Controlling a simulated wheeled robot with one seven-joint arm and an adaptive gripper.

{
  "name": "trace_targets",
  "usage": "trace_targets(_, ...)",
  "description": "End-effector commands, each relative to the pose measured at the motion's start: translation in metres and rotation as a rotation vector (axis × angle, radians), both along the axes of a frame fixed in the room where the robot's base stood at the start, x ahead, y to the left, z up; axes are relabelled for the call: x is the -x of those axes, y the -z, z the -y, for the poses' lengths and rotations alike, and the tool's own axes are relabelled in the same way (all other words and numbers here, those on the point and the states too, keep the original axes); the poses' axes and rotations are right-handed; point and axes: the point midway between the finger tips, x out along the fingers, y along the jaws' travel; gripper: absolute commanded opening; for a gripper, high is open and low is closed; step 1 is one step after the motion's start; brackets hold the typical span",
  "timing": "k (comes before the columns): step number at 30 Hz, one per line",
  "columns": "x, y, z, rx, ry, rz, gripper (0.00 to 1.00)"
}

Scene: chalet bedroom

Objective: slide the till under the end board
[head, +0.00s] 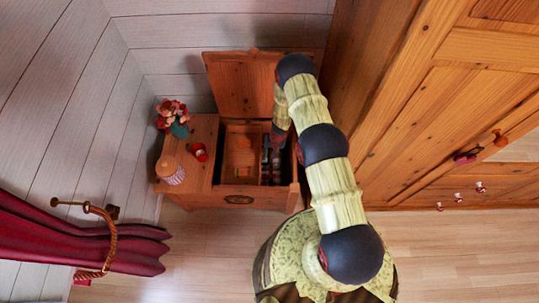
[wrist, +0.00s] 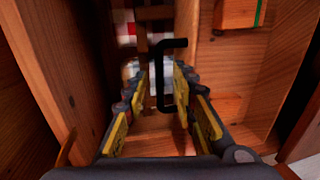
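The open chest (head: 247,201) stands against the wall with its lid (head: 242,84) raised behind it. The till (head: 241,153), a shallow wooden tray, lies inside, next to the fixed end board (head: 204,150) on the left. My gripper (head: 275,142) reaches down into the chest at the right of the till, partly hidden by my arm. In the wrist view my gripper (wrist: 160,80) has its yellow-padded fingers apart. A black bracket-shaped handle (wrist: 161,78) shows between them; I cannot tell whether either finger touches it, or what it is fixed to.
A tall wardrobe (head: 400,130) is close on the right. In the wrist view a green-striped block (wrist: 240,12) and checkered cloth (wrist: 124,28) show.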

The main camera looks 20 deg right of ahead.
Motion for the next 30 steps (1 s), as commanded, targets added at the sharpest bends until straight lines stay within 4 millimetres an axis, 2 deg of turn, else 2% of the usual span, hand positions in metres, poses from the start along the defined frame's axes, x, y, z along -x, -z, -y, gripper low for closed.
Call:
trace_targets(5,0.0001,-0.0001,0.0000,0.000,0.000,0.000,0.27)
trace_targets(20,0.0003,-0.0002,0.0002,0.000,0.000,0.000,0.00)
trace_targets(30,0.0004,0.0000,0.0002,0.000,0.001,0.000,0.00)
